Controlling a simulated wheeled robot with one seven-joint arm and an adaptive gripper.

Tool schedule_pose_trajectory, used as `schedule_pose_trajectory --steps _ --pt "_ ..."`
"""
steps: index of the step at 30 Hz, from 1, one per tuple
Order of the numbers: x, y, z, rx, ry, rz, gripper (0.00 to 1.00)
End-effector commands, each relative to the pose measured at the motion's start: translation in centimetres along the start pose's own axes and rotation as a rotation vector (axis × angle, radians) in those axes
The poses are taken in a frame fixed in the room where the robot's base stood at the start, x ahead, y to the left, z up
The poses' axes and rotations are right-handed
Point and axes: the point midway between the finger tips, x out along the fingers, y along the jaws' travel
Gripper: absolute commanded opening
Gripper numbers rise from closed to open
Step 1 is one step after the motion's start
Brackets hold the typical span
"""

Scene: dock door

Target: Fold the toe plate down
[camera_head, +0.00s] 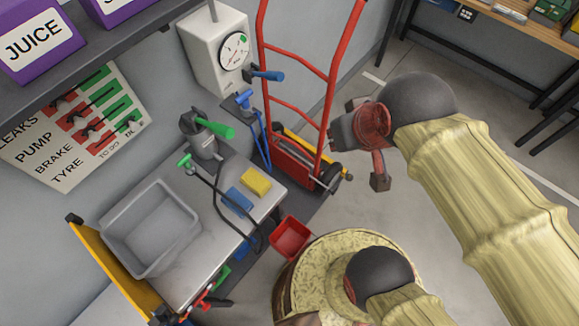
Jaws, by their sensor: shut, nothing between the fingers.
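A red hand truck (332,90) stands upright against the grey wall, in the upper middle of the head view. Its toe plate (293,164) is a red panel low on the frame, apparently folded up against it. A dark wheel (329,178) shows beside the plate. My gripper (341,133) is to the right of the truck's frame, in front of it in the picture. It is shut and empty. I cannot tell whether it touches the frame. The plate's hinge is too small to make out.
A grey workbench (215,262) with a grey tub (150,228) stands left of the truck. A red bin (290,238) sits at its right end. A dial scale (217,50) is on the wall.

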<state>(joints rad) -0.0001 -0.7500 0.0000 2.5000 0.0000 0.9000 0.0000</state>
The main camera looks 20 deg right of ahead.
Motion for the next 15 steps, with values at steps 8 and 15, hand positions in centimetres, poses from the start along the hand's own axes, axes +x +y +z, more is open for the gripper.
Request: schedule_pose_trajectory --steps 8,15 --pt "0.00 0.00 0.00 0.000 0.000 0.000 0.00" --pt "0.00 0.01 0.00 0.000 0.000 0.000 0.03"
